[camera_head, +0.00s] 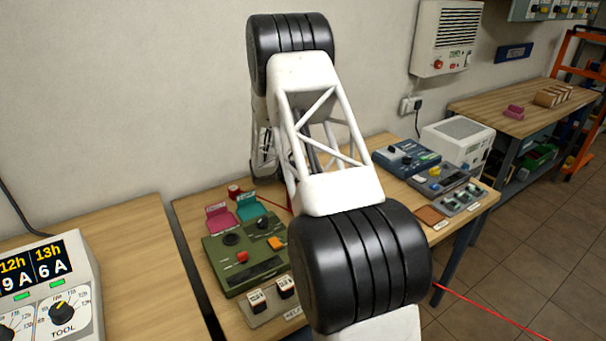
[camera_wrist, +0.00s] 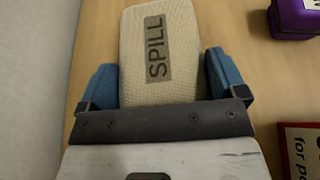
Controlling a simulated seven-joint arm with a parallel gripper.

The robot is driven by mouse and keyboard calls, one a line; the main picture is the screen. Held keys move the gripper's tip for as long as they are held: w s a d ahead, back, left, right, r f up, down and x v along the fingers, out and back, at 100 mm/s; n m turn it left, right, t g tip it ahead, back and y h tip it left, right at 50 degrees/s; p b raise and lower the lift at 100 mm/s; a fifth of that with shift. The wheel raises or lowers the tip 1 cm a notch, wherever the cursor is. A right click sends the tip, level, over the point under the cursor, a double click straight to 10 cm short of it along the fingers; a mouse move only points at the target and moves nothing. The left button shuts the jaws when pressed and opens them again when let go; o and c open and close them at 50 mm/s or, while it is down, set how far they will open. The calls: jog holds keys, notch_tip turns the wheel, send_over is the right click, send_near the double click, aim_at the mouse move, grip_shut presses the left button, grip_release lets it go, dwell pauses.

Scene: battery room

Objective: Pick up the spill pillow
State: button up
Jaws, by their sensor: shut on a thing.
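The spill pillow (camera_wrist: 158,30) is a cream, textured block with a dark "SPILL" label, seen in the wrist view. My gripper (camera_wrist: 160,82) has blue fingers on both sides of the pillow and is shut on it. The pillow's near end is hidden behind the gripper's dark crossbar. In the head view my white and black arm hides the gripper and the pillow. I cannot tell from the wrist view whether the pillow touches the wooden surface.
A purple object (camera_wrist: 294,18) and a red-edged sign (camera_wrist: 300,150) lie right of the gripper in the wrist view. In the head view, a green control box (camera_head: 245,252) and several devices, including a blue one (camera_head: 406,160), crowd the middle table. A pale wall stands behind.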

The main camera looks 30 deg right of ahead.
notch_tip(320, 180, up, 10)
jog(key=shift+f, duration=0.15)
dwell(0.4)
